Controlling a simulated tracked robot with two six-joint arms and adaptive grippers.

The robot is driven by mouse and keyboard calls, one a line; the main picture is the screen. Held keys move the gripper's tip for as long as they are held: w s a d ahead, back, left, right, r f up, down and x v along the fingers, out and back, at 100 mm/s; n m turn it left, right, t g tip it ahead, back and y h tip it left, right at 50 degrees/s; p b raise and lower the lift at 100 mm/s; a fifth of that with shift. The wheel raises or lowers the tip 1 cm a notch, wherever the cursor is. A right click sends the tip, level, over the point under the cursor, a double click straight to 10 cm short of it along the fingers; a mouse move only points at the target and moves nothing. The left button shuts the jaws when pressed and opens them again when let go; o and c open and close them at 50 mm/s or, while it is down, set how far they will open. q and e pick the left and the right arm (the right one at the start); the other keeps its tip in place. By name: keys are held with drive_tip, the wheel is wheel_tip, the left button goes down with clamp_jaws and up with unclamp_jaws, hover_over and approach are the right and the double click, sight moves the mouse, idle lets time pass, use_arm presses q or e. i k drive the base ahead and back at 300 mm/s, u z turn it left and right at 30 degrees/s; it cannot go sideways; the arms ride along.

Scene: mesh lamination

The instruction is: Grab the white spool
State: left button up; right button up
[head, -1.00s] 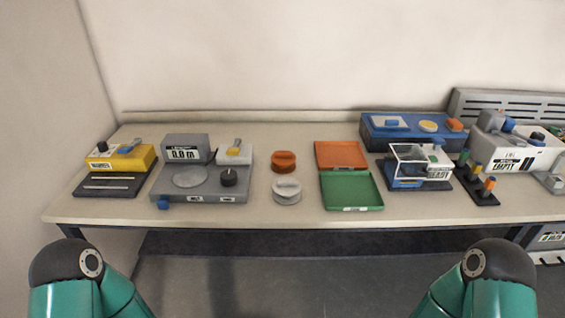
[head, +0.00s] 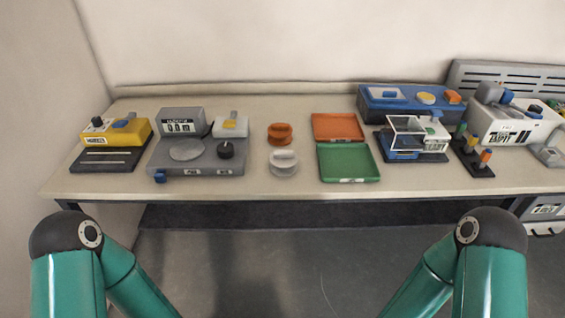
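The white spool (head: 284,164) stands on the table near its front edge, left of the green tray. It is a pale, round, flanged piece with a bar-like top. Nothing touches it. An orange spool (head: 280,134) of similar shape stands just behind it. Both of my arms show only as teal links at the bottom left and bottom right corners, below the table's front edge. Neither gripper shows in the head view.
A grey machine with a display (head: 217,158) stands left of the spools. An orange tray (head: 337,126) and a green tray (head: 348,163) lie right of them. A clear-boxed device (head: 410,140) stands farther right. Bare table (head: 300,187) lies in front of the white spool.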

sight(284, 161)
drive_tip(key=u, duration=0.5)
drive_tip(key=k, duration=1.05)
drive_tip(key=u, duration=1.05)
drive_tip(key=i, duration=0.35)
drive_tip(key=z, duration=0.8)
drive_tip(key=i, duration=1.65)
drive_tip(key=z, duration=0.7)
drive_tip(key=k, duration=0.9)
drive_tip(key=z, duration=0.2)
drive_tip(key=i, duration=0.55)
